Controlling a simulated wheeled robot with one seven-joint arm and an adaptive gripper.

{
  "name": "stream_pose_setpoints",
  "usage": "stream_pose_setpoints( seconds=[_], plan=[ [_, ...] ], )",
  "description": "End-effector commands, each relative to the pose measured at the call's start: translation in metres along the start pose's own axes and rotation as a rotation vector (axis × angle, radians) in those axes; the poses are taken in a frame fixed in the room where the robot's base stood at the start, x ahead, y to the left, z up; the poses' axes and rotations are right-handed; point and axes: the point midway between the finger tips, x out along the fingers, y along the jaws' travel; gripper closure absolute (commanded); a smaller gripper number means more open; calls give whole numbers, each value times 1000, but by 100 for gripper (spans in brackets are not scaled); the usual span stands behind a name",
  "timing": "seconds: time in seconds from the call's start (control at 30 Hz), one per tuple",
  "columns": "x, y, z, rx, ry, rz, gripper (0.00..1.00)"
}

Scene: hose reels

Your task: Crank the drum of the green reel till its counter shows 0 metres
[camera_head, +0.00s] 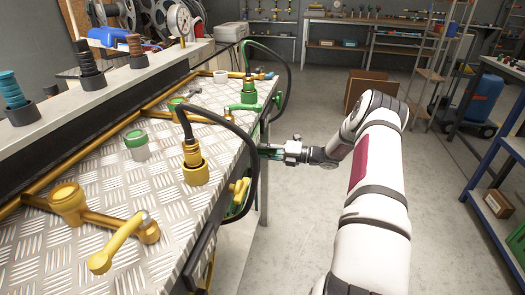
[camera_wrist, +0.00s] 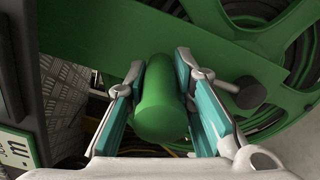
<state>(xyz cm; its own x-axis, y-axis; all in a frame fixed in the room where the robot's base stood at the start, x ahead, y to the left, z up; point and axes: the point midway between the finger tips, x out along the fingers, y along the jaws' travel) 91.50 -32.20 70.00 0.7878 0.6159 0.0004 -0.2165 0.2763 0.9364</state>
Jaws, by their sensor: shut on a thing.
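In the wrist view, my gripper (camera_wrist: 160,70) has its two teal-padded fingers on either side of a green cylindrical crank handle (camera_wrist: 161,108) and is shut on it. Behind the handle a green crank arm (camera_wrist: 95,38) crosses the green reel (camera_wrist: 290,25), whose round rim curves at the right. A white plate with a green "m" (camera_wrist: 16,147), seemingly part of the counter, is cut off at the lower left; I cannot read a number. In the head view my gripper (camera_head: 270,151) is at the bench's right side, and the reel is mostly hidden.
A bench with a tread-plate top (camera_head: 105,195) fills the left, carrying yellow pipes (camera_head: 100,215), green and yellow fittings and black hoses (camera_head: 250,150) that loop over its edge near my gripper. A blue shelf rack (camera_head: 490,215) stands right.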

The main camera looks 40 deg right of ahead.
Motion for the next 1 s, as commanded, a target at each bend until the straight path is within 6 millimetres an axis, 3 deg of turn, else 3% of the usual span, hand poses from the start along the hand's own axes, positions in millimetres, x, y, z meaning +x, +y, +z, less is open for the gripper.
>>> stream_pose_setpoints(
  seconds=[0.13,0.17,0.23,0.27,0.67,0.83,1.0],
  plan=[
    [0,0,2,-4,-4,-2,100],
    [-1,0,2,-4,-4,-2,75],
    [-1,0,2,-4,-4,-2,60],
    [-1,0,2,-4,-4,-2,57],
    [-5,0,1,-2,-3,-2,57],
    [-29,0,1,-2,-5,-3,57],
    [-65,-1,2,-2,-6,-4,57]
  ],
)
